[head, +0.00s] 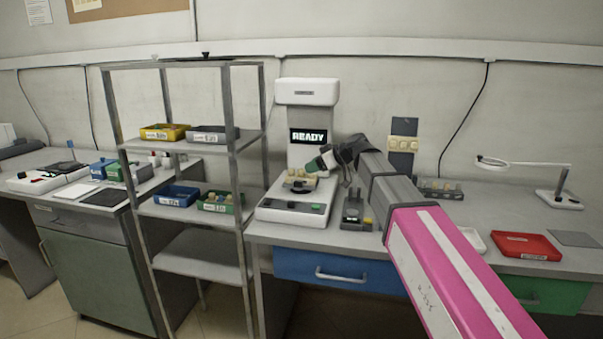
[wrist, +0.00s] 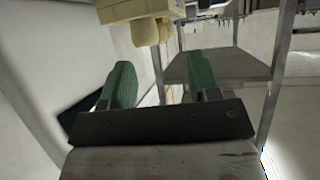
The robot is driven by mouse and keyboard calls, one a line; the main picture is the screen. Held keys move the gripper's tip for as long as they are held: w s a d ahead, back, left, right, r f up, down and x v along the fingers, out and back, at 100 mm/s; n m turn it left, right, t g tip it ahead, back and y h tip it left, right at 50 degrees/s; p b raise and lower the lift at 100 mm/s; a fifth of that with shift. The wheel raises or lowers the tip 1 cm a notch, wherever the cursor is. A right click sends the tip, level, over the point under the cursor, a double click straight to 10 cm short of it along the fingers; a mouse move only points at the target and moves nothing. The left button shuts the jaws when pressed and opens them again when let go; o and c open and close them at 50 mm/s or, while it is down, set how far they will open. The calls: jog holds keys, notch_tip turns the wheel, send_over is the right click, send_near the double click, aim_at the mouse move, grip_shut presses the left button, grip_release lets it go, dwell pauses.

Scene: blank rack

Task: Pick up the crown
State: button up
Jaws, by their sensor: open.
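My gripper (head: 318,164) is over the front of the white machine with the lit READY display. In the wrist view its two green fingers (wrist: 162,68) stand apart with nothing between them. Beige tooth-like pieces (head: 299,175) sit on a small dark holder on the machine's base, just below and left of the fingers. In the wrist view a beige block with a rounded stub (wrist: 150,32) shows beyond the fingertips, apart from them. I cannot tell which beige piece is the crown.
The white machine's column (head: 307,120) stands close behind my gripper. A metal rack (head: 238,170) with several labelled bins is to the left. A small dark device (head: 353,210) stands right of the machine's base. A red tray (head: 526,246) lies on the bench at right.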

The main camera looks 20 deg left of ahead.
aim_at(303, 170)
jog(key=x, duration=0.5)
jog(key=shift+w, duration=0.1)
jog(key=c, duration=1)
